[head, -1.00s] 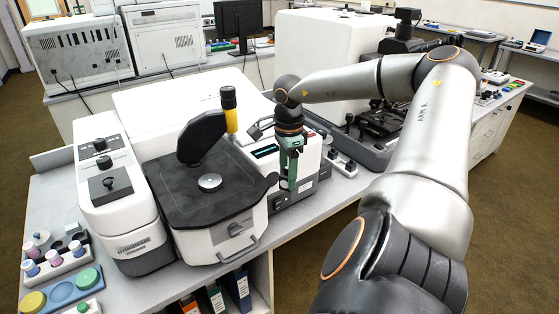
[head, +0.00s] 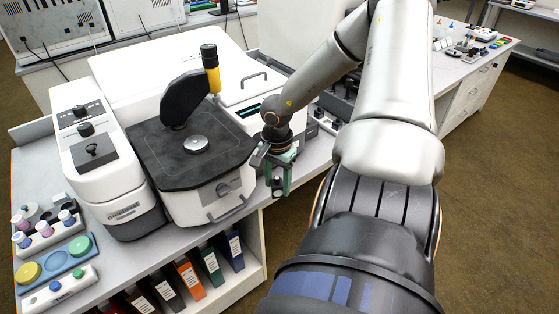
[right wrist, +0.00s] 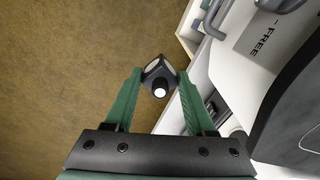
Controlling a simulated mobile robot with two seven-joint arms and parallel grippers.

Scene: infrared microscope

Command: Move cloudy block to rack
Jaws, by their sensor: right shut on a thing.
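My right gripper (head: 279,187) points down in front of the bench's front edge, right of the dark-topped instrument. In the right wrist view its green fingers (right wrist: 159,84) are shut on a small dark block (right wrist: 151,70) with a bright white round spot; I take it for the cloudy block. In the head view the block (head: 277,191) is small and dark at the fingertips. At the bench's left end are a white rack with vials (head: 45,237) and a white strip with blue and green pieces (head: 58,288). I cannot tell which one is the task's rack. My left gripper is not in view.
The dark-topped instrument (head: 178,165) and a narrow white unit (head: 101,155) stand between my right gripper and the racks. A blue tray with yellow and green discs (head: 55,263) lies among the racks. Binders (head: 190,278) fill the shelf below. Floor is open at right.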

